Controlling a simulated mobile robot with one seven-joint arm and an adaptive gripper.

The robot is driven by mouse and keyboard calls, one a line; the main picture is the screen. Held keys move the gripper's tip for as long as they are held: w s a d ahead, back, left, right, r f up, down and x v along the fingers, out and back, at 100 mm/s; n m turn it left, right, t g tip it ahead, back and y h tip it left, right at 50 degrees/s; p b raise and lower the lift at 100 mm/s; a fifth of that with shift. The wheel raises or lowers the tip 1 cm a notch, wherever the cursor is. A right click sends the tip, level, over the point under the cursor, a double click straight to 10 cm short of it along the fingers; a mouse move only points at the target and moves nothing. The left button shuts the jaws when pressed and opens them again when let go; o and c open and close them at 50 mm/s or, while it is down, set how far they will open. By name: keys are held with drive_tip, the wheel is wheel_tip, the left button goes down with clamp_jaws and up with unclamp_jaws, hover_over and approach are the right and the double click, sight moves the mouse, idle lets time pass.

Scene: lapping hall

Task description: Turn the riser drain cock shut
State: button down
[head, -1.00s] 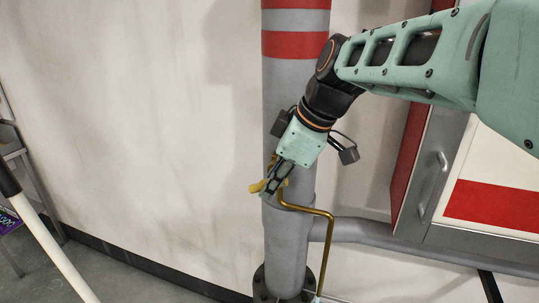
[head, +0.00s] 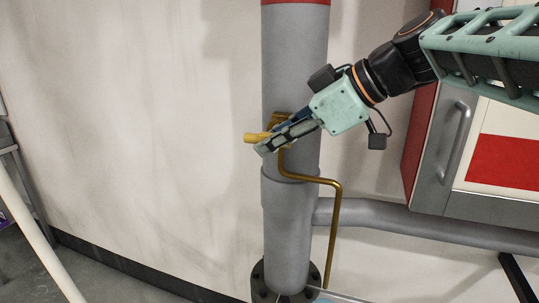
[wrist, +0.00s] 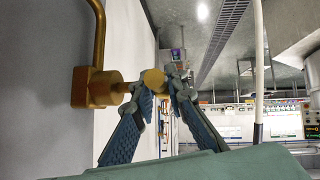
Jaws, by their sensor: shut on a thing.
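The riser drain cock is brass and sits on the grey riser pipe (head: 288,220). In the wrist view its square body (wrist: 93,88) is at the left, with a stem reaching right to a rounded yellow handle end (wrist: 153,79). In the head view the yellow handle (head: 252,138) sticks out to the left past my fingertips. My gripper (head: 268,142) comes in from the upper right and is shut on the handle; its fingertips also show in the wrist view (wrist: 161,88). The fingers hide part of the cock.
A bent brass drain tube (head: 334,225) runs down from the cock. A grey branch pipe (head: 385,214) leaves the riser to the right. A red and white cabinet with a handle (head: 457,140) stands at the right. The wall left of the riser is clear.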

idle(0.6)
drive_tip(key=c, duration=1.9)
unclamp_jaws()
drive_tip(key=shift+b, duration=0.3)
drive_tip(key=v, duration=1.2)
drive_tip(key=shift+s+f, duration=0.1)
drive_tip(key=shift+f, duration=0.05)
